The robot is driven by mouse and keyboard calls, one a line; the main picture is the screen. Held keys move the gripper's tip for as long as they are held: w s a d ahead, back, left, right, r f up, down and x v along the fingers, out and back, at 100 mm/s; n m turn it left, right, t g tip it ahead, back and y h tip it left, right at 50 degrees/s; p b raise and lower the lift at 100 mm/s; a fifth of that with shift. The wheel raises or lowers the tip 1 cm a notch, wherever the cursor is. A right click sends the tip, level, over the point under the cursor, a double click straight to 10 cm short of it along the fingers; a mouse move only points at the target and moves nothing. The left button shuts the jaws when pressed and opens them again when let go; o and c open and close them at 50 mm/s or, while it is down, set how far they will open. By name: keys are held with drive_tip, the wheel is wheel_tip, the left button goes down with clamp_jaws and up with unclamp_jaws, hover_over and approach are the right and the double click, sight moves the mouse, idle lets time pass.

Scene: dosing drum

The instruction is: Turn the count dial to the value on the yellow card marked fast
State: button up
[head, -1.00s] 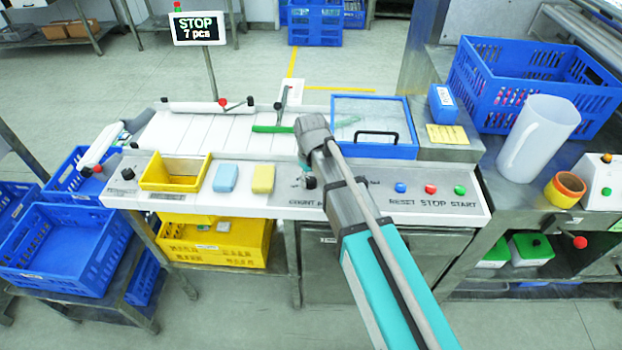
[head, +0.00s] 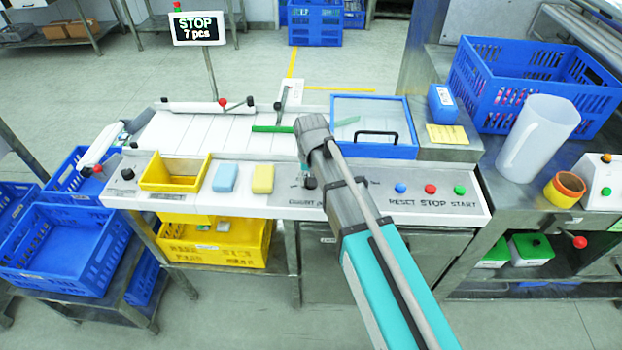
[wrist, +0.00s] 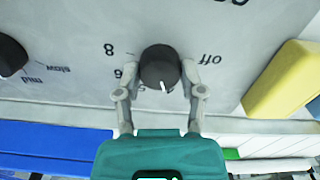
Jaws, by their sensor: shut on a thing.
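The count dial (wrist: 159,66) is a round black knob with a white pointer mark, seen from above in the wrist view. The two grey fingers of my gripper (wrist: 162,72) are closed on either side of it. Around it I read "off", "6" and "8", upside down; the pointer faces the bottom of the picture, between the 6 side and the "off" side. In the head view the dial (head: 310,183) shows small beside my arm. The yellow card (head: 447,134) lies on the steel ledge at the right; its writing is too small to read.
A second black knob (wrist: 10,55) with "slow" and "mid" labels sits beside the dial. Blue, red and green buttons (head: 430,189) are right of my arm. Yellow and blue blocks (head: 263,179) lie left of it. The display (head: 196,28) reads "STOP 7 pcs".

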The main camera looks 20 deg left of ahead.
drive_tip(key=o, duration=1.1)
drive_tip(key=shift+o, duration=0.2)
drive_tip(key=shift+n, duration=0.3)
